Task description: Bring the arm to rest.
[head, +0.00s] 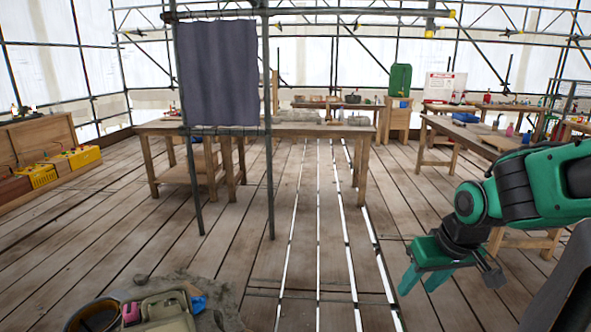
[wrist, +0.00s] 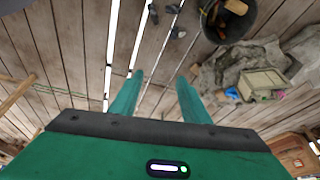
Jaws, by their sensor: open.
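My green arm comes in from the right side of the head view. My gripper (head: 424,278) hangs over the plank floor with its fingers pointing down. In the wrist view my gripper (wrist: 158,95) shows two green fingers spread apart. Nothing is between them except the floor behind. The gripper touches no object.
A workbench (head: 158,128) stands behind a hanging dark cloth (head: 219,72) on scaffold poles. More tables stand at the right. The middle floor is clear, with bright gaps between planks.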

